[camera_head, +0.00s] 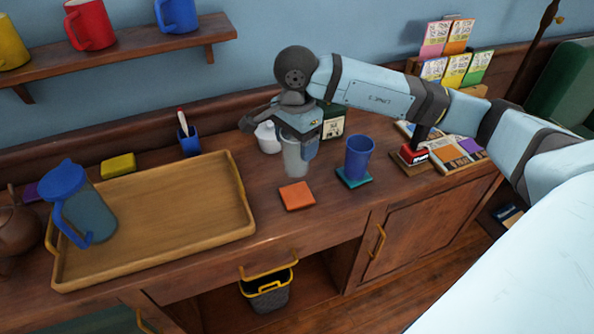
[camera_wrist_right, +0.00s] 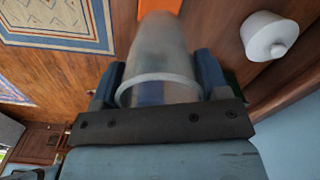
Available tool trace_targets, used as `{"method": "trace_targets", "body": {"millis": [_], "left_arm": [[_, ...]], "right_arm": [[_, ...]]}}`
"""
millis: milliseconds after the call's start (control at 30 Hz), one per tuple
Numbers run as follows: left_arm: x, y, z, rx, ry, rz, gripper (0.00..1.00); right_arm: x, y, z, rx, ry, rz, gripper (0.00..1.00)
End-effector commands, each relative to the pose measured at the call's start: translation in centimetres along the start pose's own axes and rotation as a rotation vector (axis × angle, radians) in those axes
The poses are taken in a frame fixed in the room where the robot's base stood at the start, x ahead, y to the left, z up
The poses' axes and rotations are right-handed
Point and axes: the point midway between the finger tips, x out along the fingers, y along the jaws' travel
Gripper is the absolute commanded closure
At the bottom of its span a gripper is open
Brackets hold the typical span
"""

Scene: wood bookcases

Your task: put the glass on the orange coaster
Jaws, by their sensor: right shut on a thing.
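The clear glass (camera_head: 295,158) is upright in my right gripper (camera_head: 297,143), just behind the orange coaster (camera_head: 297,195) in the head view. The gripper is shut on the glass from the far side. I cannot tell whether its base touches the counter. In the right wrist view the glass (camera_wrist_right: 160,65) sits between the two blue fingers (camera_wrist_right: 160,82). Part of the orange coaster (camera_wrist_right: 132,9) shows at the top of that view, beyond the glass. The coaster looks bare. My left gripper is not in view.
A blue cup (camera_head: 359,158) stands on a teal coaster (camera_head: 354,179) to the right. A white lidded jar (camera_head: 267,138) is close behind the glass. A wooden tray (camera_head: 245,222) with a blue-lidded pitcher (camera_head: 90,212) is at left. The counter's front edge is near the orange coaster.

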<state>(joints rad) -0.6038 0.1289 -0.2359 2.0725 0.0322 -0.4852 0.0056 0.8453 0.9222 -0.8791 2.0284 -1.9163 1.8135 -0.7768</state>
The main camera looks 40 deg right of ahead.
Motion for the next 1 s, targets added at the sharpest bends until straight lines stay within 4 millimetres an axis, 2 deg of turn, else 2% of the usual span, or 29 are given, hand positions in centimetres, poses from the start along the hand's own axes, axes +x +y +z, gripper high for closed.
{"method": "trace_targets", "body": {"millis": [33,133,433,633,1000], "left_arm": [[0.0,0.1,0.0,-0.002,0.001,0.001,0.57],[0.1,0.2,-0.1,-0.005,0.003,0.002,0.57],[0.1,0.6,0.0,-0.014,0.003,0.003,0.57],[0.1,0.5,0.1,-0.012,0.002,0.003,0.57],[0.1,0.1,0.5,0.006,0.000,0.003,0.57]], "right_arm": [[1.4,0.1,0.0,0.001,0.000,0.005,0.61],[3.2,0.1,0.0,0.000,0.000,0.003,0.61],[5.7,0.0,0.0,0.000,0.000,0.001,0.61],[8.6,0.0,0.0,-0.001,-0.001,0.000,0.61],[9.2,0.0,0.0,-0.001,0.000,-0.001,0.61]]}}
